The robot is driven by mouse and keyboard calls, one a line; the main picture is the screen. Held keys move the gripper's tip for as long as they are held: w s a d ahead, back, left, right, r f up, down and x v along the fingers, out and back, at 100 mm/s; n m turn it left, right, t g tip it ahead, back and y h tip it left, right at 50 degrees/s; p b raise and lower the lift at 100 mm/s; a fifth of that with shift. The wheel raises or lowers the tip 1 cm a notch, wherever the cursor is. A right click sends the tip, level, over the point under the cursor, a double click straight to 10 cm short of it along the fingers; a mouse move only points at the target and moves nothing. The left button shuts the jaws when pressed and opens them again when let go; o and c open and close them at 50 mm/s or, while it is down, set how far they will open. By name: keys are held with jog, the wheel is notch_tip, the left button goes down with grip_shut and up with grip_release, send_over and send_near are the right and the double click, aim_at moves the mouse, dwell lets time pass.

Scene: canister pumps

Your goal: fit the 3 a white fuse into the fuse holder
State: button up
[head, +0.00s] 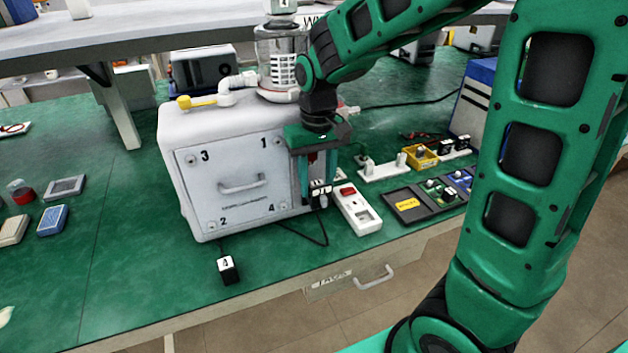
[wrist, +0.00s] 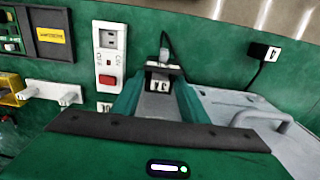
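My gripper (head: 318,186) is in front of the right end of the white pump box. Its two green fingers, seen in the wrist view (wrist: 162,82), are closed around a small black plug (head: 320,196) with a white label and a cable. The plug is held off the bench; it also shows in the wrist view (wrist: 162,71). Its label is too small to read. I cannot tell which, if any, is the 3 A white fuse or the fuse holder.
A white socket strip (head: 358,210) with a red switch lies right of the gripper. The white pump box (head: 235,170) stands close on the left. A black plug marked 4 (head: 229,270) lies near the front edge. A yellow bin (head: 421,160) is behind the tray. The front-left bench is mostly clear.

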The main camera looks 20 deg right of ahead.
aim_at(317, 183)
notch_tip(317, 183, up, 12)
jog(key=s+d+f+m, duration=0.3)
jog(key=s+d, duration=0.5)
jog(key=s, duration=0.3)
jog(key=s+d+f+m, duration=0.3)
jog(key=s+d+f, duration=0.2)
jog(key=s+d, duration=0.4)
jog(key=s, duration=0.3)
jog(key=shift+s+f, duration=0.2)
jog(key=shift+f, duration=0.2)
jog(key=shift+w+f, duration=0.25)
jog(key=shift+w, duration=0.4)
